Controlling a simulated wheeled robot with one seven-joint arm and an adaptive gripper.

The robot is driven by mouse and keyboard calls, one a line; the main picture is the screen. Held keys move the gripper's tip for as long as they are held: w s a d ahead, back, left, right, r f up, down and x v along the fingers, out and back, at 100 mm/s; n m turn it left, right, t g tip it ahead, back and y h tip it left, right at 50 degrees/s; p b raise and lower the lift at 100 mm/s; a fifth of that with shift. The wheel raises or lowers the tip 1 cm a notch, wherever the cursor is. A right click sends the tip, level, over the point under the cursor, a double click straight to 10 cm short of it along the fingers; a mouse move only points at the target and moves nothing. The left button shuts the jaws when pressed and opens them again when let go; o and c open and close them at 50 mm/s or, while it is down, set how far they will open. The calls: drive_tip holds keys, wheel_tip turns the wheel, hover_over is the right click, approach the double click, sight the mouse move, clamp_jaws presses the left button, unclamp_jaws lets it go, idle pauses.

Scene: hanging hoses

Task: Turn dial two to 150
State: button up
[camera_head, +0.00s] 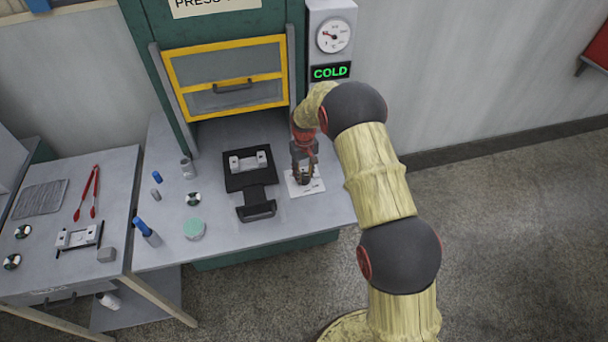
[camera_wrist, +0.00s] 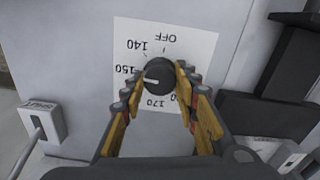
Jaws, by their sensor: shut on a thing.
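A round black dial (camera_wrist: 158,77) sits on a white plate (camera_wrist: 193,42) printed with OFF, 140, 150 and 170, which appear upside down in the wrist view; another number is partly hidden by a finger. The dial's white pointer line points left, roughly toward 150. My gripper (camera_wrist: 158,84) is shut on the dial, with a yellow-and-grey finger on each side of it. In the head view the white plate (camera_head: 317,187) lies at the right end of the bench, and my gripper (camera_head: 304,174) reaches down onto it and hides most of the dial.
A gauge box (camera_head: 333,36) on the wall shows a green COLD sign (camera_head: 331,72). A black fixture (camera_head: 249,179) stands left of the plate, before a yellow-framed guard (camera_head: 225,44). A small lever box (camera_wrist: 40,120) is at left in the wrist view. A side table (camera_head: 30,255) holds red tongs.

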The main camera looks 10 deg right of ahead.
sight(304, 176)
drive_tip(key=shift+n, duration=0.4)
drive_tip(key=o, duration=1.2)
drive_tip(key=shift+c, duration=0.2)
wheel_tip(304, 176, up, 12)
idle(0.4)
